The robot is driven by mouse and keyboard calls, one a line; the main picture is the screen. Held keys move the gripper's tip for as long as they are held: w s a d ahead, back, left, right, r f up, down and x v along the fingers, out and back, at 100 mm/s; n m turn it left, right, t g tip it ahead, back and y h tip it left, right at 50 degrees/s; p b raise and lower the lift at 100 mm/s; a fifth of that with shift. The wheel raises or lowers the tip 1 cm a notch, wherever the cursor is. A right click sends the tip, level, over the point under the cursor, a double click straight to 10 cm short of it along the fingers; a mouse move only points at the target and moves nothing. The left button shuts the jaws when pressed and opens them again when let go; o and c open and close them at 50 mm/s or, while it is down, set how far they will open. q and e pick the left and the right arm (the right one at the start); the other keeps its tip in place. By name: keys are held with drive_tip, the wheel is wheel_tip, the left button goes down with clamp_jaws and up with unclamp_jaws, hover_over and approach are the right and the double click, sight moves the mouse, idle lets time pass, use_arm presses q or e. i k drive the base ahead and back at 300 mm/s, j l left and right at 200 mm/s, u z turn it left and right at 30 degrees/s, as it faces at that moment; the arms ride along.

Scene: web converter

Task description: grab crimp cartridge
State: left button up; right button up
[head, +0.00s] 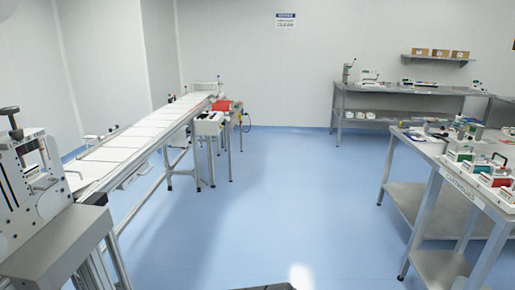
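Several small cartridge-like units with white, green, teal and red parts (485,178) stand on the metal table (424,151) at the right. A label (460,188) on that table's edge is too small to read surely. I cannot tell which of the units is the crimp cartridge. Some units are cut off by the right picture edge. Neither my left nor my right gripper is in view.
A long white conveyor (120,150) runs along the left, with a red-topped unit (222,105) near its far end. A grey machine (40,215) stands at near left. A workbench (400,90) stands at the back wall. The blue floor (290,190) between is clear.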

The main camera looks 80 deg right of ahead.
sight(490, 180)
drive_tip(key=z, duration=0.4)
drive_tip(key=l+z, duration=0.1)
drive_tip(key=z, duration=0.3)
drive_tip(key=i+z, duration=0.1)
drive_tip(key=z, duration=3.6)
drive_tip(key=i+l+u, duration=0.3)
drive_tip(key=i+l, duration=0.25)
drive_tip(key=i, duration=0.35)
drive_tip(key=i+l+u, duration=0.3)
drive_tip(key=i+l, duration=0.45)
drive_tip(key=i, duration=0.15)
